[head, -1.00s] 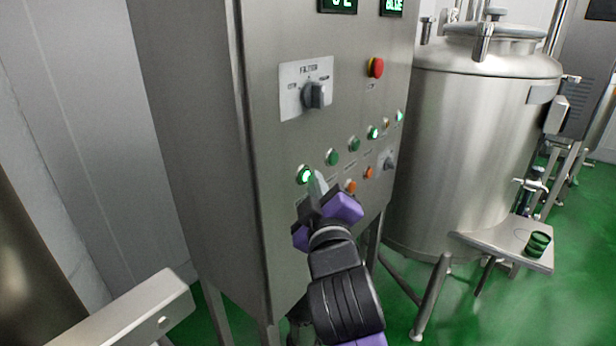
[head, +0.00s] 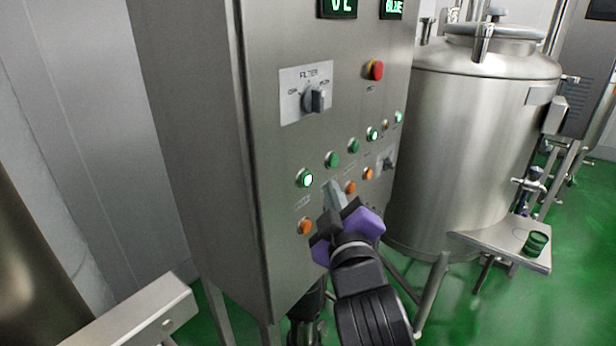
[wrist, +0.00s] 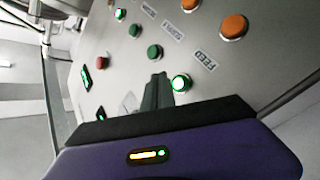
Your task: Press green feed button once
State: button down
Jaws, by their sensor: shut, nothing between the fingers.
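The green feed button (head: 305,178) is lit on the front of the steel control cabinet, at the lower left of the button rows. It also shows lit in the wrist view (wrist: 181,83), with a FEED label between it and an orange button. My gripper (head: 332,190) is shut and empty, its tips to the right of and slightly below the feed button in the head view. In the wrist view the shut fingers (wrist: 157,92) appear just left of the lit button. The tips look apart from the button; the exact gap to the panel is hard to tell.
An orange button (head: 305,226) sits below the feed button. Other green buttons (head: 332,160) run up to the right, with orange ones below. A filter knob (head: 315,98) and red stop button (head: 375,70) are higher. A steel tank (head: 475,140) stands right.

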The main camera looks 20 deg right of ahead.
jog(key=shift+s+d+p, duration=0.25)
jog(key=shift+s+d, duration=0.2)
jog(key=shift+s, duration=0.2)
jog(key=shift+s+d+p, duration=0.2)
jog(key=shift+s+d, duration=0.2)
jog(key=shift+s, duration=0.2)
jog(key=s+a+r+m+t+y, duration=0.1)
jog(key=s+a+r+t+y, duration=0.1)
jog(key=s+a, duration=0.15)
jog(key=s+d+f+m+g+b, duration=0.1)
jog(key=s+f+m+g, duration=0.1)
jog(key=s+f, duration=0.6)
jog(key=s+d+f+m+g+b, duration=0.1)
jog(key=s+f+m+g, duration=0.1)
jog(key=s+f, duration=0.7)
jog(key=s+d+f+m+g+y+b, duration=0.1)
jog(key=s+f, duration=0.7)
jog(key=s, duration=1.3)
jog(key=shift+f+m+g+b, duration=0.25)
jog(key=shift+m+g+b, duration=0.2)
jog(key=shift+m, duration=0.45)
